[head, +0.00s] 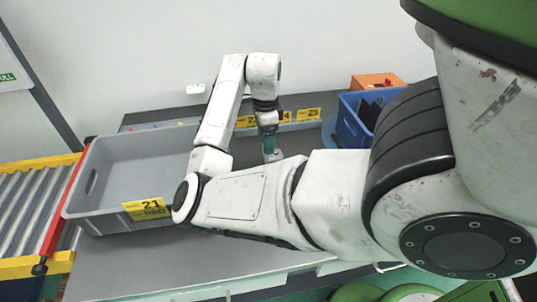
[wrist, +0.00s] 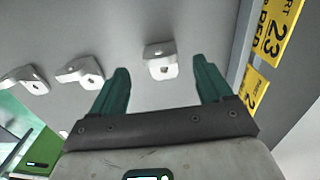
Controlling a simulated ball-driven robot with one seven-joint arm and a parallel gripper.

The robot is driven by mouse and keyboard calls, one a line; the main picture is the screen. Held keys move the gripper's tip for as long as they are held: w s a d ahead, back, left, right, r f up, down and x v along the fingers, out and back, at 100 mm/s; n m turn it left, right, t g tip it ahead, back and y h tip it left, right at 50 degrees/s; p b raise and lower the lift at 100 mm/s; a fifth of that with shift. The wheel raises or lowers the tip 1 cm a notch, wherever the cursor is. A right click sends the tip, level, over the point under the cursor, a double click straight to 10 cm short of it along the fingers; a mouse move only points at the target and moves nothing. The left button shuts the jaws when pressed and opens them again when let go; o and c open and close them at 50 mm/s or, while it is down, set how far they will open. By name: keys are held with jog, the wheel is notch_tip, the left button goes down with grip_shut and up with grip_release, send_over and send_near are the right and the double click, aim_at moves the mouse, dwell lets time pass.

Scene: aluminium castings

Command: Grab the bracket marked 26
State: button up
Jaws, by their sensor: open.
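In the wrist view, one pale metal bracket (wrist: 160,66) lies on the grey surface, framed between the fingertips of my gripper (wrist: 162,72). The teal fingers are open, with nothing held. A second bracket (wrist: 80,72) lies left of the left finger, and a third bracket (wrist: 25,79) lies farther left. I cannot read a number on any bracket, so I cannot tell which is marked 26. In the head view, my gripper (head: 268,143) points down over the table near the yellow labels; my arm hides much of the area around it.
A grey crate (head: 130,212) labelled 21 stands at left, beside a roller conveyor (head: 25,205). A blue bin (head: 350,128) and an orange box (head: 375,81) stand at back right. Yellow labels, one reading 25 (head: 308,114), line the table's back; a label 23 (wrist: 277,35) shows in the wrist view.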

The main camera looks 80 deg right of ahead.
aim_at(272, 158)
jog(key=shift+w+f+p, duration=0.1)
jog(key=shift+f+p, duration=0.3)
jog(key=shift+f, duration=2.35)
jog(key=c, duration=1.2)
jog(key=shift+o, duration=0.2)
jog(key=shift+r, duration=0.1)
